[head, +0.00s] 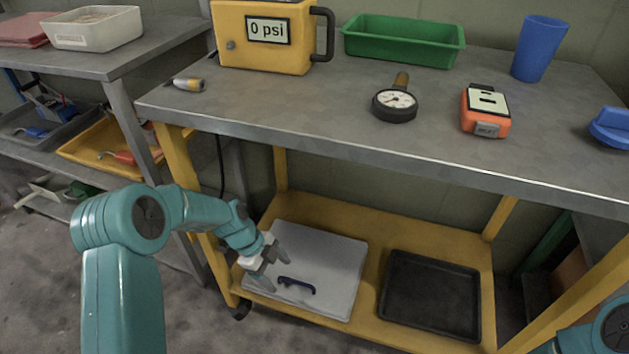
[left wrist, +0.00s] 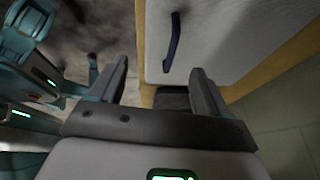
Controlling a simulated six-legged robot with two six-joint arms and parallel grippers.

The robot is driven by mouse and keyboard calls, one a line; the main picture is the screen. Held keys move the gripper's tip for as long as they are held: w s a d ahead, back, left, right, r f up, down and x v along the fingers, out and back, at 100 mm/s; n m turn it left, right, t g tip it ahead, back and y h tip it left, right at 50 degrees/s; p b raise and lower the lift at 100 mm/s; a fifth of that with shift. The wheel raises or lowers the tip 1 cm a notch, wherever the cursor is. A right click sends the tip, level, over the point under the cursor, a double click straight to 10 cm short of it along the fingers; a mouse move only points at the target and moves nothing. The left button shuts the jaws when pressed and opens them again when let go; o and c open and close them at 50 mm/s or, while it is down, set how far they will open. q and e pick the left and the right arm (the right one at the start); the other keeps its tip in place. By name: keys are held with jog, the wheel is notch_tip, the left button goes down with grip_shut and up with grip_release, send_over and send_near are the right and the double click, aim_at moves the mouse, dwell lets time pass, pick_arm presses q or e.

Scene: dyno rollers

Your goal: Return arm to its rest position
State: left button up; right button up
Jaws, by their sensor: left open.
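My left arm (head: 128,225) comes in from the left in the head view, teal and bent down toward the lower shelf. My left gripper (head: 268,270) is open and empty, above the near left part of a light grey lidded case (head: 320,262) with a dark blue handle (head: 297,286). In the left wrist view, the two fingers (left wrist: 160,85) are apart with nothing between them, and the handle (left wrist: 173,42) lies beyond the fingertips. Part of my right arm shows at the lower right of the head view; its gripper is out of view.
The cart's grey top (head: 330,110) overhangs the yellow lower shelf (head: 374,275). A black tray (head: 430,296) lies right of the case. On top stand a yellow 0 psi box (head: 262,55), green bin (head: 403,42), blue cup (head: 540,47), gauge (head: 395,104) and orange meter (head: 486,110).

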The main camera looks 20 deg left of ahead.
pick_arm(q)
jog(key=s+d+r+n+p, duration=0.4)
jog(key=s+r+n+p, duration=0.3)
jog(key=p, duration=0.5)
jog(key=s+d+r+n+p, duration=0.4)
jog(key=s+r+n+p, duration=0.3)
jog(key=r+p, duration=0.4)
jog(key=s+d+r+n+y+p, duration=0.1)
jog(key=s+d+r+n+p, duration=0.3)
jog(key=p, duration=1)
jog(key=s+r+n, duration=0.3)
jog(key=s+r, duration=0.1)
jog(key=r, duration=0.1)
jog(key=shift+r, duration=0.35)
jog(key=shift+d, duration=0.1)
jog(key=c, duration=0.6)
jog(key=shift+c, duration=0.2)
pick_arm(e)
jog(key=s+r, duration=0.1)
jog(key=r, duration=1.7)
jog(key=s+a+r+g, duration=0.1)
jog(key=s+r, duration=0.1)
jog(key=r, duration=1.6)
jog(key=shift+s+a+n, duration=0.25)
jog(key=shift+a+n, duration=0.05)
pick_arm(q)
jog(key=shift+d, duration=0.15)
pick_arm(e)
jog(key=shift+r, duration=0.1)
